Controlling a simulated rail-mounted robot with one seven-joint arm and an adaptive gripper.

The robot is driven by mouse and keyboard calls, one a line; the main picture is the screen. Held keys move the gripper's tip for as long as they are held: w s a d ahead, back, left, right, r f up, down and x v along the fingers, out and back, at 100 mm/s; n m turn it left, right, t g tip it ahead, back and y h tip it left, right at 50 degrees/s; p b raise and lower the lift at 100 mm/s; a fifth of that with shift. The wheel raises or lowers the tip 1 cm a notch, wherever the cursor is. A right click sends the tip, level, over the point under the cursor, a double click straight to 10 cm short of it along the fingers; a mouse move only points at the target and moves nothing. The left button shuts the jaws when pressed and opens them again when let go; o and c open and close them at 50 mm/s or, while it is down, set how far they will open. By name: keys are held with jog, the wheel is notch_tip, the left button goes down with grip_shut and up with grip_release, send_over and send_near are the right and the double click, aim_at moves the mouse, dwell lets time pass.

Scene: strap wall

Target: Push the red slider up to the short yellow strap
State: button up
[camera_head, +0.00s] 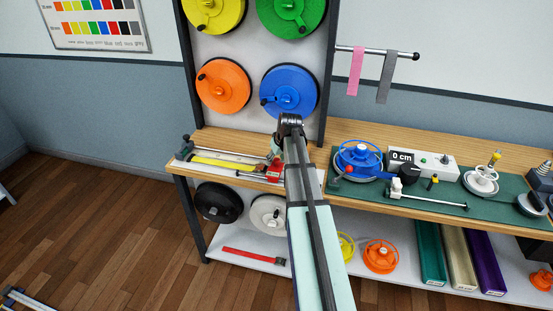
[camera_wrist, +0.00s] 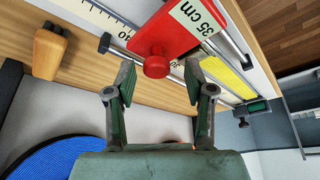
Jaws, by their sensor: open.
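The red slider (camera_wrist: 183,32) carries a "35 cm" label and a round red knob, and sits on metal rails in the wrist view. It also shows as a small red block in the head view (camera_head: 273,173). The short yellow strap (camera_wrist: 232,76) lies along the rails to the right of the slider in the wrist view; in the head view the strap (camera_head: 220,160) is left of it. I cannot tell whether slider and strap touch. My gripper (camera_wrist: 160,72) is open, its two fingers apart on either side of the knob, with no clear grip on it.
A printed scale (camera_wrist: 100,18) runs beside the rails. An orange-brown wooden piece (camera_wrist: 48,52) stands left in the wrist view. A rail end block (camera_wrist: 252,106) lies beyond the strap. Blue (camera_head: 289,90) and orange (camera_head: 223,86) reels hang above the bench.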

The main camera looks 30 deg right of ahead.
jog(key=shift+r, duration=0.1)
jog(key=v, duration=1.1)
jog(key=shift+s+r, duration=0.15)
jog(key=shift+r, duration=0.25)
jog(key=s+a+f+m+g, duration=0.15)
jog(key=s+a+f, duration=0.4)
jog(key=f, duration=0.55)
jog(key=s+a+f+g, duration=0.2)
jog(key=s+a+f, duration=0.3)
jog(key=f, duration=0.6)
jog(key=s+a+f+m+g, duration=0.1)
jog(key=s+a+f, duration=0.4)
jog(key=f, duration=0.6)
jog(key=s+a+f+n+g, duration=0.1)
jog(key=s+a+f, duration=0.4)
jog(key=s, duration=0.5)
jog(key=s+a+f+n+g, duration=0.1)
jog(key=s+a+f+g, duration=0.2)
jog(key=s, duration=0.7)
jog(key=s+a+f+n+g, duration=0.1)
jog(key=s+a+f+g, duration=0.2)
jog(key=s+a+f, duration=0.5)
jog(key=s+f, duration=0.1)
jog(key=s, duration=0.1)
jog(key=shift+s, duration=0.4)
